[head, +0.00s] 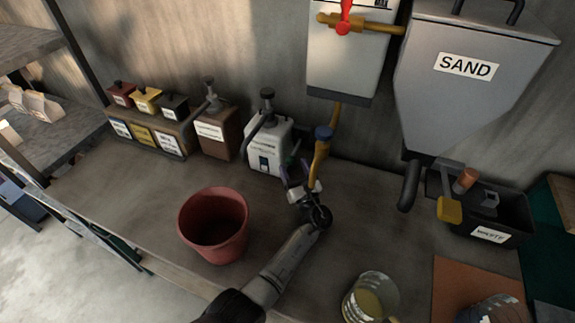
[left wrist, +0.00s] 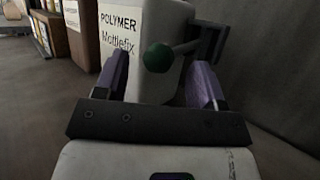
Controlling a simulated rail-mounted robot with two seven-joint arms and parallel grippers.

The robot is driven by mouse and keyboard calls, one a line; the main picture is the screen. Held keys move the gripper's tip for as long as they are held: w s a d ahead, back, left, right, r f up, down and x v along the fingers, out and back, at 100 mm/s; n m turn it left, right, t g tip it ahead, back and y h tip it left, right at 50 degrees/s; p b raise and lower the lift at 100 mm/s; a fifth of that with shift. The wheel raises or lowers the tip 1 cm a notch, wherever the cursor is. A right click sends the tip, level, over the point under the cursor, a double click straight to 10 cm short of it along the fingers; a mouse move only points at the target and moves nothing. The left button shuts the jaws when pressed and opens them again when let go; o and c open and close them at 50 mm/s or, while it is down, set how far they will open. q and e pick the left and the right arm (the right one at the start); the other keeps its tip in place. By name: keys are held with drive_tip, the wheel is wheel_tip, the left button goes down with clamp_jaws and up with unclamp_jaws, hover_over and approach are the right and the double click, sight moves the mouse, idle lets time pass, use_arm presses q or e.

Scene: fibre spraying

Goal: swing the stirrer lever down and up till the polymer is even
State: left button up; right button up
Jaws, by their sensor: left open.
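The white polymer container (head: 262,158) stands on the bench against the back wall. In the left wrist view its label reads POLYMER Mottlefix (left wrist: 118,38). A grey lever with a round green knob (left wrist: 158,58) sticks out of its side. My left gripper (head: 294,170) is just right of the container, with its purple fingers open. In the left wrist view the knob appears between the two fingers, with space on both sides and no visible contact. The polymer inside the container is hidden. My right gripper is not in view.
A red bucket (head: 213,225) stands left of my left arm. A brown dispenser (head: 217,133) stands left of the container. A glass beaker (head: 370,298) is at the front; the sand hopper (head: 465,95) hangs at right.

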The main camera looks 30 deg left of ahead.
use_arm(q)
drive_tip(key=shift+x, duration=0.95)
drive_tip(key=shift+r, duration=0.1)
